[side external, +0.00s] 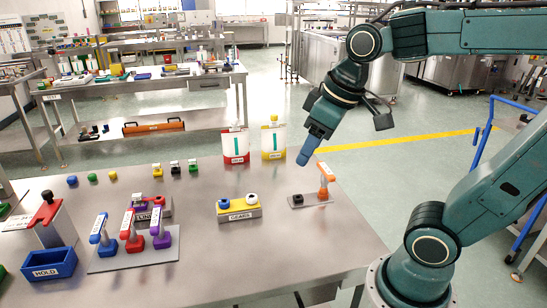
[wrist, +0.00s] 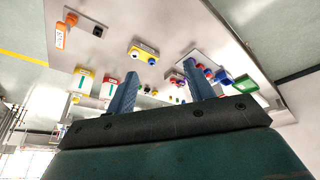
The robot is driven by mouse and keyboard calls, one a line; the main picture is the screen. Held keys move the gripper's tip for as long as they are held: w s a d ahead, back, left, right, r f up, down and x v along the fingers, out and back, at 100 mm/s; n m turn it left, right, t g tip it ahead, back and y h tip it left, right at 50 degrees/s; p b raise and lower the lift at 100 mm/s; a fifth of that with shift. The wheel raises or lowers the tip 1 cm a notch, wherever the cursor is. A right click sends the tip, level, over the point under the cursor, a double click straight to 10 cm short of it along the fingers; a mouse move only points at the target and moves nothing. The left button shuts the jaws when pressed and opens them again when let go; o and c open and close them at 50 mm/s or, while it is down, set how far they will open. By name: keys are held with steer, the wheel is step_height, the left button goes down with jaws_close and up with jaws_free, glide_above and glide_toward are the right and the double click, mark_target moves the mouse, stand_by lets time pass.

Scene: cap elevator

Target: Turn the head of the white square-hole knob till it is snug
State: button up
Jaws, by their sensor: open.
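A small white round piece (side external: 251,197) with a dark centre sits on the yellow top of the box labelled GEARS (side external: 240,214), right of a blue piece (side external: 224,203). It looks like the white knob, but its hole is too small to tell its shape. The yellow box also shows in the wrist view (wrist: 144,49). My gripper (side external: 303,161) hangs in the air above the table's back right part, behind the box and well apart from it. In the wrist view its two fingers (wrist: 163,88) are spread with nothing between them.
An orange post (side external: 326,180) stands on a grey plate with a black piece (side external: 297,199). Red (side external: 236,146) and yellow (side external: 273,141) labelled containers stand at the back edge. Several coloured levers (side external: 133,232) and a blue bin (side external: 50,264) are at left. The front right table is clear.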

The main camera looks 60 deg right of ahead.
steer(key=w+d+n+g, duration=0.1)
steer(key=w+d, duration=0.1)
steer(key=w, duration=0.5)
steer(key=n+g, duration=0.3)
steer(key=g, duration=0.1)
glide_above(252, 199)
step_height(252, 199, down, 14)
steer(key=shift+w+d+f, duration=0.35)
steer(key=shift+w+d, duration=0.15)
steer(key=shift+f, duration=0.1)
step_height(252, 199, down, 14)
steer(key=shift+r, duration=0.25)
steer(key=c, duration=1)
